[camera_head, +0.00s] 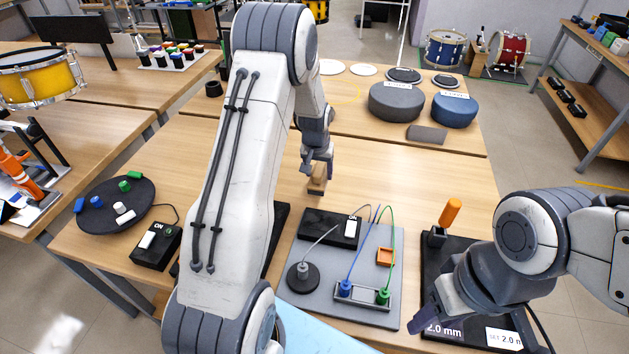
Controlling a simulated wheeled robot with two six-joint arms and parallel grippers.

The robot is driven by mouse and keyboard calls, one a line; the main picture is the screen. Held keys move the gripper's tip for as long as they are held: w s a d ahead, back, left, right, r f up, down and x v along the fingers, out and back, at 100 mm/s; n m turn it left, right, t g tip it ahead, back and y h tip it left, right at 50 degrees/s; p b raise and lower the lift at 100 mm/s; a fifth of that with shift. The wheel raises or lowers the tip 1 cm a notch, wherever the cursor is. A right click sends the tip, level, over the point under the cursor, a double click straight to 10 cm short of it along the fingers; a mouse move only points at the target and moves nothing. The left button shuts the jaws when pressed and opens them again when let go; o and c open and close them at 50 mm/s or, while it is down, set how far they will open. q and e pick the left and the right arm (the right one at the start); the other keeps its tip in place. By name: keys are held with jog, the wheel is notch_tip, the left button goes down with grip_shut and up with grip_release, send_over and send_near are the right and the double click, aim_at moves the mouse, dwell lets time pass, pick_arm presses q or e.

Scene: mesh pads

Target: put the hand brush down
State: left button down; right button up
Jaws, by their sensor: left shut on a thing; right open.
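My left gripper (317,165) points down over the middle of the wooden table and is shut on the hand brush (317,183). Only a small tan wooden part of the brush shows below the fingers. The brush is at or just above the tabletop; I cannot tell whether it touches. My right gripper (432,318) is low at the lower right, over a black base plate, and is open. I see nothing between its fingers.
A grey board (380,235) with cables and plugs lies in front of the brush. A black round plate (105,205) with coloured pieces is at the left. An orange-handled tool (450,212) stands at the right. Grey and blue round pads (396,103) sit behind. Wood around the brush is clear.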

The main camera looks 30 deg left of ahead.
pick_arm(q)
jog(key=shift+s+a+f, duration=0.3)
jog(key=shift+a+f, duration=0.15)
jog(key=shift+a, duration=0.2)
jog(key=shift+f+p, duration=0.45)
jog(key=shift+f, duration=1.5)
jog(key=shift+c, duration=0.5)
grip_release()
jog(key=shift+f, duration=0.1)
